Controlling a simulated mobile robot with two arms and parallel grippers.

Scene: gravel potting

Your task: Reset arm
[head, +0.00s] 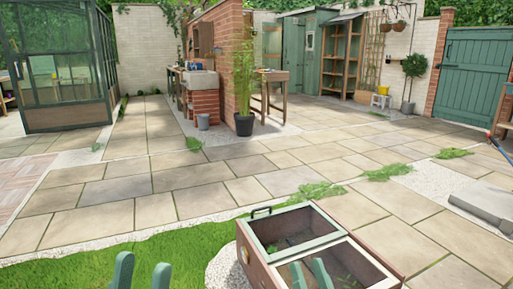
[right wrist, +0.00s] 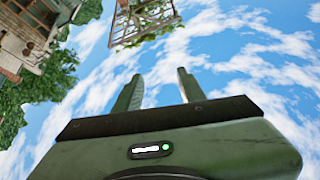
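My left gripper (head: 142,268) shows at the bottom edge of the head view, its two green fingers pointing up and standing apart over the grass. It is open with nothing between the fingers. My right gripper (head: 309,270) shows at the bottom right of centre, its fingers in front of the wooden cold frame in the picture. Whether it touches the frame cannot be told. In the right wrist view its fingers (right wrist: 157,90) stand apart with only sky between them, so it is open and empty.
A brown cold frame with glazed lids (head: 297,244) stands close in front. Grass (head: 190,250) lies to its left. Paving (head: 160,180) spreads clear beyond. A greenhouse (head: 62,65), a potted bamboo (head: 243,95), a green shed (head: 300,55) and a green gate (head: 470,70) stand farther back.

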